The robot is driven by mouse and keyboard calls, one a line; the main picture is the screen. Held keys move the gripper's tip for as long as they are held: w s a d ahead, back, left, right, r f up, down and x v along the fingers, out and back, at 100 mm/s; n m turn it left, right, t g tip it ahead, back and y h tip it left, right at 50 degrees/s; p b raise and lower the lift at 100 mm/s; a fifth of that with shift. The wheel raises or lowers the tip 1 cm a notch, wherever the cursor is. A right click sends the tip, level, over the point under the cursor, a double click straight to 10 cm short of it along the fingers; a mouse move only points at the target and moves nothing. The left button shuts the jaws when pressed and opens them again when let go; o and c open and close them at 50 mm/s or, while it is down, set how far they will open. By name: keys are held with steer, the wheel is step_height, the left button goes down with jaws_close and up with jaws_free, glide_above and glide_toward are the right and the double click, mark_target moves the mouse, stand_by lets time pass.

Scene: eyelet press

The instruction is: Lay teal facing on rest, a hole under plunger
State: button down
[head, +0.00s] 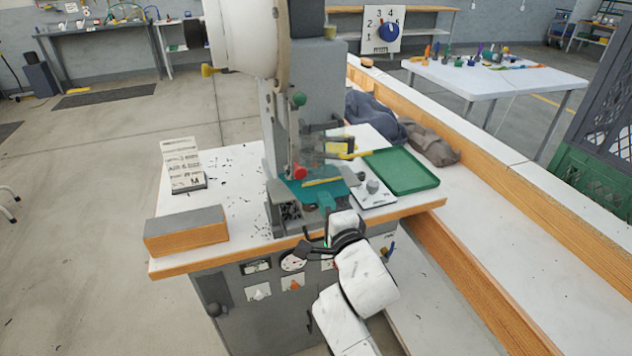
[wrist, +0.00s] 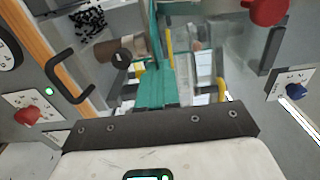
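The teal facing (head: 304,190) shows in the head view as a flat sheet low in the press (head: 275,125), with a narrower teal part reaching toward my gripper (head: 328,208). In the wrist view the facing (wrist: 155,88) runs away from my palm as an upright-looking strip. My gripper appears shut on its near end; the fingertips are mostly hidden. The rest is largely covered, so I cannot tell whether the facing touches it. The plunger and any hole below it are not clear behind the machine's parts and a see-through guard (head: 312,150).
A grey bin of black bits (head: 290,212) stands left of the facing. A white plate with a knob (head: 372,190) and an empty green tray (head: 402,171) are to the right. A grey-topped orange block (head: 187,231) and a printed sign (head: 184,165) stand on the table's left.

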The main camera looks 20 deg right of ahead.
mark_target(306, 203)
steer(key=shift+a, duration=0.1)
stand_by(0.3)
steer(key=shift+a+b, duration=0.45)
steer(key=shift+b, duration=0.35)
steer(key=shift+a+b, duration=0.25)
steer(key=shift+b, duration=0.05)
steer(key=shift+w+a+r+b, duration=0.15)
steer(key=shift+a+b, duration=1)
steer(key=shift+b, duration=0.1)
steer(key=shift+a+b, duration=0.1)
steer(key=shift+b, duration=1.05)
steer(key=c, duration=1.8)
jaws_free()
